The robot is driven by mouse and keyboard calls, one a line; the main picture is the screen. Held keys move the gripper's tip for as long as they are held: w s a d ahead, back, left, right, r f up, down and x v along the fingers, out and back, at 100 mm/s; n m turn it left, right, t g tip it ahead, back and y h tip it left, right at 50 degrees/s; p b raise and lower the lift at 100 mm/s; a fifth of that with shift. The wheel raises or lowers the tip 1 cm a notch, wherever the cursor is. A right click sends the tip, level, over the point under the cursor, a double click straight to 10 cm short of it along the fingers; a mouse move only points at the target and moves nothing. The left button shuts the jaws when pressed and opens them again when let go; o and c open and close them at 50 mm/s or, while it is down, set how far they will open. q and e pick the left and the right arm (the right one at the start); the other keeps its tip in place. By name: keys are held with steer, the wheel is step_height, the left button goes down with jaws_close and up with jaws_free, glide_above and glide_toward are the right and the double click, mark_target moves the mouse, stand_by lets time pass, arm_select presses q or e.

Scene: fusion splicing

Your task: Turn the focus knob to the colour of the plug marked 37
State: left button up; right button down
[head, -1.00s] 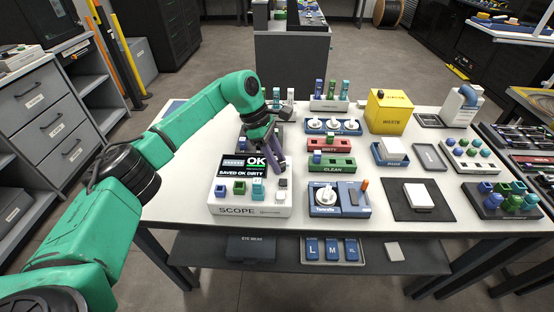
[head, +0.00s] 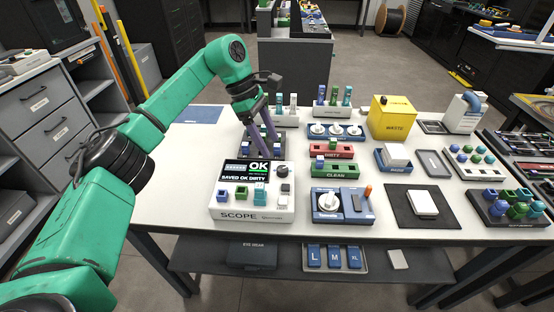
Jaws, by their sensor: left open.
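The white scope box (head: 252,214) stands at the front of the table, its screen (head: 250,170) reading OK and SAVED OK DIRTY. A dark round knob (head: 282,171) sits right of the screen; I cannot read its marking. A blue plug (head: 222,194), a green plug (head: 241,191) and a teal plug (head: 260,190) stand along the scope's front. No number 37 is legible on any plug. My left gripper (head: 262,143) points down behind the scope, over a dark tray (head: 280,153) with small plugs. Its purple fingers are apart, and it is clear of the knob. My right gripper is out of view.
Red (head: 332,151) and green (head: 336,169) racks stand right of the dark tray. A blue device (head: 343,204) with a white dial stands right of the scope. A yellow waste bin (head: 391,118) is farther back. The table left of the scope is clear.

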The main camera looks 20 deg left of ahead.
arm_select(q)
steer(key=v, duration=0.6)
steer(key=shift+r, duration=0.2)
